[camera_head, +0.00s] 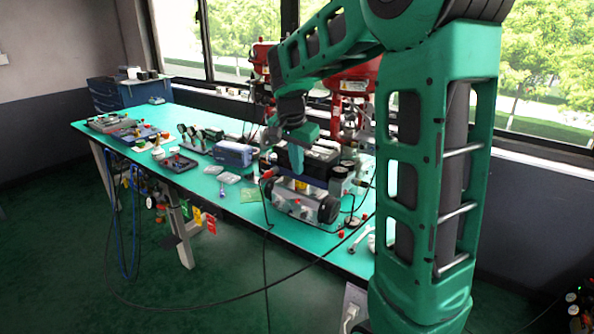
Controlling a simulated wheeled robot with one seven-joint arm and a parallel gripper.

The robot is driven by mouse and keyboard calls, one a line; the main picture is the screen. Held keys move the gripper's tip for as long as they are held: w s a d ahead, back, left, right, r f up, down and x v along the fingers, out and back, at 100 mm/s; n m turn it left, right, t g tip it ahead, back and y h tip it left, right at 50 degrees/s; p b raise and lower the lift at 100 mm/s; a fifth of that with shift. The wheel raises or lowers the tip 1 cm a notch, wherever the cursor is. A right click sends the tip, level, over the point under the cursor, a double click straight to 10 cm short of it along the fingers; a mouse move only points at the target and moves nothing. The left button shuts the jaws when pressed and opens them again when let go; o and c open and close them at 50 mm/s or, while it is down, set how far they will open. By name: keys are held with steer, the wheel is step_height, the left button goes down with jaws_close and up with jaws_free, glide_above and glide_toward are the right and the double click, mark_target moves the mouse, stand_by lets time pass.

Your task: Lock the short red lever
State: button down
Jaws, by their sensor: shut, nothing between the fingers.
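My green arm reaches over the workbench, and my gripper (296,158) points down at a valve positioner assembly (308,203) with a grey body and black round parts. The gripper is shut and looks empty, close above or in front of the assembly's upper part; I cannot tell whether it touches. Small red parts show at the assembly's upper left and on its top. I cannot tell which of them, if any, is the short red lever, nor its position. My gripper and arm hide part of the assembly.
The long green workbench (222,196) carries a blue-grey box (233,154) and several small devices toward its far left end. Red valve equipment (354,77) stands behind the assembly. Cables hang over the front edge, and tags hang below it. The floor at the left front is mostly clear.

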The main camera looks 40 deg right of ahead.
glide_above(297, 199)
steer(key=s+a, duration=0.1)
steer(key=s, duration=0.1)
step_height(297, 199, down, 10)
steer(key=shift+w+a+f, duration=0.2)
steer(key=shift+f, duration=0.5)
